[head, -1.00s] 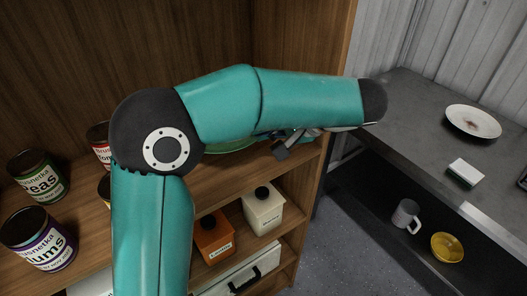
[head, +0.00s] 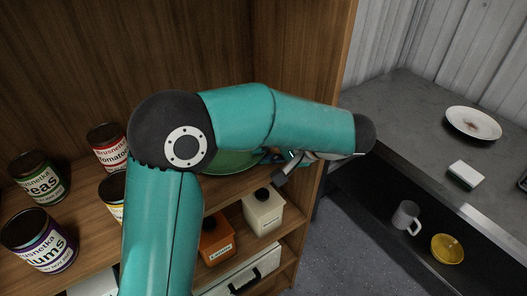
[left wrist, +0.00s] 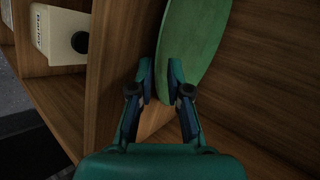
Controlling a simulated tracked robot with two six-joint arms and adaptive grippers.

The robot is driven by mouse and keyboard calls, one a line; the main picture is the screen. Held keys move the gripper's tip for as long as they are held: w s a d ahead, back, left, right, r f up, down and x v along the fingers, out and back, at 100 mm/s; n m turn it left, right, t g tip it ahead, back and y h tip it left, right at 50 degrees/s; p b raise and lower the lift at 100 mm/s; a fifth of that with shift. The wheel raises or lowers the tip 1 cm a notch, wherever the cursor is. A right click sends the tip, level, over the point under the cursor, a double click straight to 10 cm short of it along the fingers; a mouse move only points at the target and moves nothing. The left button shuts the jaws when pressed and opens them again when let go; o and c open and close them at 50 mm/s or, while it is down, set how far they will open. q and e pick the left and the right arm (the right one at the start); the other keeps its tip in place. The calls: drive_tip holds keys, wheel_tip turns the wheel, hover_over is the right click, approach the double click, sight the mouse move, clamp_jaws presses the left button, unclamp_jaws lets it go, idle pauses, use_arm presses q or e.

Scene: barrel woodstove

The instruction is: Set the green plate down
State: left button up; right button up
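The green plate (head: 232,163) is over the upper wooden shelf, partly hidden behind my left arm in the head view. In the left wrist view the plate (left wrist: 197,40) runs down to the fingers, with its rim between them. My left gripper (head: 272,160) is at the plate's right side, near the shelf's right end. It also shows in the left wrist view (left wrist: 161,78), its fingers a little apart and closed about the rim. I cannot tell whether the plate touches the shelf. My right gripper is not in view.
Several cans, such as the peas can (head: 40,178), stand left on the shelf (head: 95,218). An orange canister (head: 216,243) and a white canister (head: 263,212) stand below. A grey counter (head: 410,120) at right bears a white plate (head: 473,123) and a sponge (head: 465,175).

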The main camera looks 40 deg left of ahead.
use_arm(q)
drive_tip(key=b+v, duration=0.1)
drive_tip(key=v, duration=1.1)
idle(0.5)
